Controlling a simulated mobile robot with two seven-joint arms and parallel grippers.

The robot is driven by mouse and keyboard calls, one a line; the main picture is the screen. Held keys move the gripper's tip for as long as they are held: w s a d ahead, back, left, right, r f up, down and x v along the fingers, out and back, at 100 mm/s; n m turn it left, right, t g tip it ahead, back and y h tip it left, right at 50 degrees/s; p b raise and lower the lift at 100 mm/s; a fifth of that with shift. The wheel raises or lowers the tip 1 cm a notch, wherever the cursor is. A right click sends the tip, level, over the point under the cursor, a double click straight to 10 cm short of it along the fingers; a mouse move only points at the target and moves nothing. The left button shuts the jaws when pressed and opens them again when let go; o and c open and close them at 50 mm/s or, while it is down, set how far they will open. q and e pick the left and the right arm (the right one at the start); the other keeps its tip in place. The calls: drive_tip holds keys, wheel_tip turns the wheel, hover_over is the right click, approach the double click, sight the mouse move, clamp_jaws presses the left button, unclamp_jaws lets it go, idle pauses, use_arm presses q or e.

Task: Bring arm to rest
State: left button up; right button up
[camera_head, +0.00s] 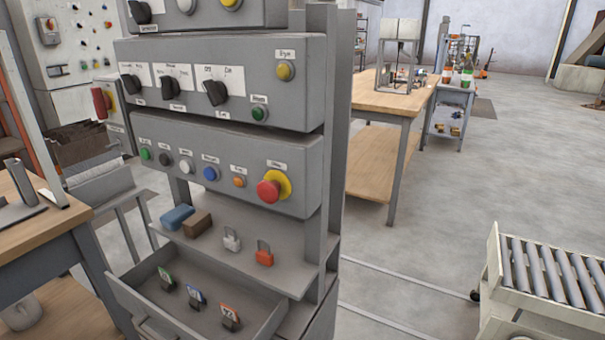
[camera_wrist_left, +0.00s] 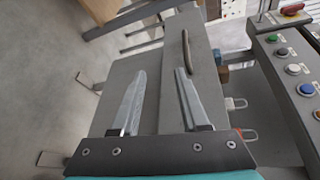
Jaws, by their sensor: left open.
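My left gripper (camera_wrist_left: 160,78) shows only in the left wrist view. Its two pale fingers stand apart with nothing held between them. Behind the fingers is a grey panel with a dark bar handle (camera_wrist_left: 187,52), which lies near the right fingertip; I cannot tell whether they touch. No gripper shows in the head view, and my right gripper is in neither view.
The grey control stand (camera_head: 230,160) has knobs and a red emergency button (camera_head: 272,187). Its shelf (camera_head: 215,262) holds two blocks and two padlocks. Below, a drawer (camera_head: 262,322) is open with three tags inside. A roller conveyor (camera_head: 545,268) stands right; floor between is clear.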

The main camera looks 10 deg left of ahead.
use_arm(q)
drive_tip(key=s+a+f+n+g+h+p, duration=0.1)
drive_tip(key=s+f+g+h, duration=0.3)
drive_tip(key=f, duration=0.5)
drive_tip(key=s+f+g+h+p, duration=0.1)
drive_tip(key=s+f+g, duration=0.3)
drive_tip(key=f, duration=0.5)
drive_tip(key=s+d+f+n+h, duration=0.2)
drive_tip(key=s+f+n, duration=0.2)
drive_tip(key=s, duration=0.2)
drive_tip(key=s+d+f+n+h+p, duration=0.1)
drive_tip(key=s+f+n+h, duration=0.2)
drive_tip(key=s, duration=0.4)
drive_tip(key=shift+d+f+n+g, duration=0.3)
drive_tip(key=shift+d+f+n, duration=0.1)
drive_tip(key=shift+f+n, duration=0.25)
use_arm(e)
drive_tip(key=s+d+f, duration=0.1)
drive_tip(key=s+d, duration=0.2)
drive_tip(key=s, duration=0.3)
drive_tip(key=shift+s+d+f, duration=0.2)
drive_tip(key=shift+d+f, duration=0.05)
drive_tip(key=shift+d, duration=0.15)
